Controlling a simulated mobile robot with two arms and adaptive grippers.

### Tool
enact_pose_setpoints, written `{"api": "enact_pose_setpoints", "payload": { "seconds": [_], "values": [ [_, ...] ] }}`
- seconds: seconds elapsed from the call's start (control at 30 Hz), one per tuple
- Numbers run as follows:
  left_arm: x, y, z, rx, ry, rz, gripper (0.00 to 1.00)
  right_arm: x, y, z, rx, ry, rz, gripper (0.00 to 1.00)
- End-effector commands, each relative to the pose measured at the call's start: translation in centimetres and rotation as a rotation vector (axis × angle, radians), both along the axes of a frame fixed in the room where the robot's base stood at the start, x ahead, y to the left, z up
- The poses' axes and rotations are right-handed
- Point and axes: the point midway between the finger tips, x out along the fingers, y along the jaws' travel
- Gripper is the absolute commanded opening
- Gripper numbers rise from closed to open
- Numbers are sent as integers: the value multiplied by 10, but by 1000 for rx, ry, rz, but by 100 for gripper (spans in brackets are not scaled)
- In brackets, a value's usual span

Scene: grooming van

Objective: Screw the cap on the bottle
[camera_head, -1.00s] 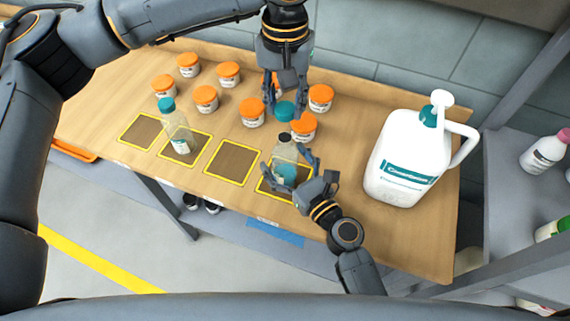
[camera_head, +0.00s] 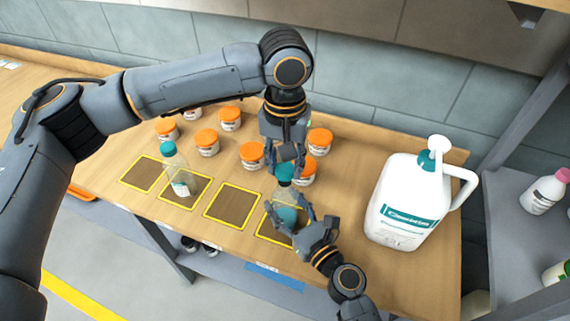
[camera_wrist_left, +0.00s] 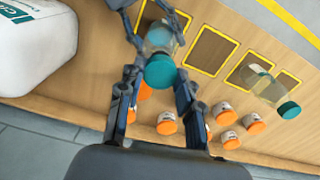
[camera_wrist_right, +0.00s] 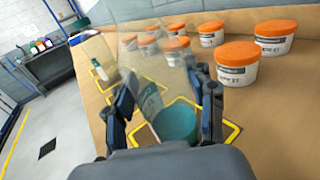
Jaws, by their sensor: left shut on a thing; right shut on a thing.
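The teal cap (camera_head: 284,172) is between the fingers of my left gripper (camera_head: 285,160), which is shut on it from above. My right gripper (camera_head: 290,211) is shut on the clear bottle (camera_head: 284,214) from the front, over the rightmost yellow-framed square. The bottle has a teal lower part and appears close to upright. The cap is at the bottle's mouth; whether it is seated on the neck cannot be told. The left wrist view shows the cap (camera_wrist_left: 160,72) overlapping the bottle top (camera_wrist_left: 161,38). The right wrist view shows the clear bottle wall (camera_wrist_right: 150,72) between my fingers.
Another clear bottle with a teal cap (camera_head: 167,148) stands on a yellow-framed square to the left. Several orange-lidded jars (camera_head: 207,142) stand behind. A large white pump jug (camera_head: 402,212) is close on the right. The square (camera_head: 232,203) left of my right gripper is empty.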

Motion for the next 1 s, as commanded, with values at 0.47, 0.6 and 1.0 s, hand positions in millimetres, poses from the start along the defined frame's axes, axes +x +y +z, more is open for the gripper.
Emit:
{"api": "enact_pose_setpoints", "payload": {
  "seconds": [0.47, 0.6, 1.0],
  "values": [
    [0, 0, -7, 0, -1, -1, 26, 0, 0, 0, -1, 1, 0, 0],
    [0, 0, -8, 0, 0, -1, 26, 0, 0, 0, -1, 1, 0, 0],
    [0, 0, -26, 0, 0, -1, 26, 0, 0, 0, -1, 1, 0, 0]
  ]
}}
